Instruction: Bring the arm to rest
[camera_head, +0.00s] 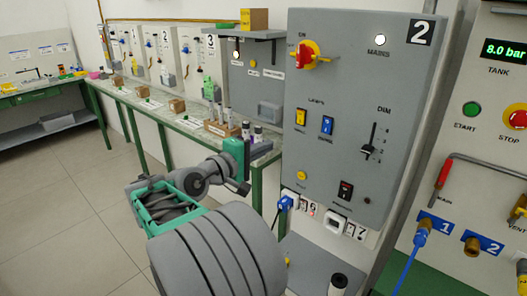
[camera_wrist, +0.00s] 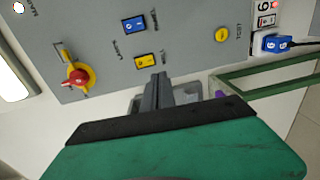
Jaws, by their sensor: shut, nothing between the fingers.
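My gripper (camera_head: 268,150) is at the end of my arm, left of the grey panel marked 2 (camera_head: 350,80) in the head view. In the wrist view my gripper (camera_wrist: 158,80) is shut, its two dark fingers together with nothing between them. The fingers point toward the face of the panel, near its yellow rocker switch (camera_wrist: 146,61). I cannot tell whether they touch anything. My arm is bent and raised in front of the bench.
A bench (camera_head: 150,105) with a wooden rod block (camera_head: 222,129) stands behind my gripper. The panel carries a red and yellow rotary switch (camera_head: 305,55). A blue plug (camera_head: 285,203) sits below it. A tank panel (camera_head: 490,130) stands right. Open floor (camera_head: 60,200) lies left.

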